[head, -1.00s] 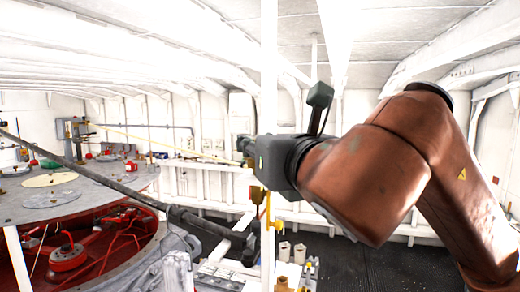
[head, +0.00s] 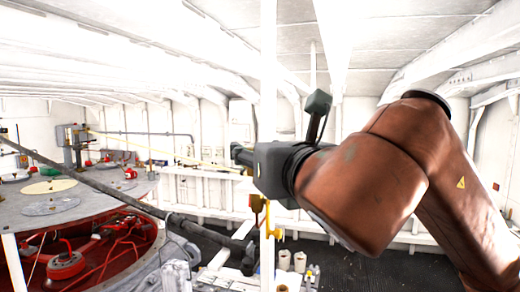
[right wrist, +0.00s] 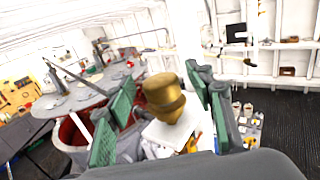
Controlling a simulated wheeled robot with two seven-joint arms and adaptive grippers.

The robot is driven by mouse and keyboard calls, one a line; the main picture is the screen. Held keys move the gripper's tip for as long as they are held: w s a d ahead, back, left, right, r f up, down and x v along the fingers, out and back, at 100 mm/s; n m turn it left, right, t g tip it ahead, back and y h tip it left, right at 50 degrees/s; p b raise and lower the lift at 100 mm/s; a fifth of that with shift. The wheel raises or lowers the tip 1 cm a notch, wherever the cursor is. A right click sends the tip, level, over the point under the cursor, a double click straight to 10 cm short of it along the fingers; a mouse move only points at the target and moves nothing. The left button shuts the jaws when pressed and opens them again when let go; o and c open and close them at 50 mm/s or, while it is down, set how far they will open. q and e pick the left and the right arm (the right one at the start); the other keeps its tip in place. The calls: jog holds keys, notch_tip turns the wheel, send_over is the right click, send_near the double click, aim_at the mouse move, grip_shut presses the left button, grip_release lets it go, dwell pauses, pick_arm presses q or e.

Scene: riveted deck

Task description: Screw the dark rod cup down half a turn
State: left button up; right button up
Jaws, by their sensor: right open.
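My right gripper (head: 238,153) reaches in from the right in the head view; its body hides most of the fingers there. In the right wrist view the gripper (right wrist: 165,115) is open, with green-padded fingers on both sides of a brass, cup-like piece (right wrist: 165,95). I cannot tell whether the fingers touch it. A long dark rod (head: 110,188) slants down across the head view to a thick dark end piece (head: 243,248), possibly the dark cup. In the right wrist view a dark rod (right wrist: 88,82) shows left of the brass piece. My left gripper is not in view.
A grey round deck plate (head: 100,195) over red machinery (head: 65,265) lies at the left. A white post (head: 268,90) stands close to my right gripper.

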jog(key=v, duration=1.2)
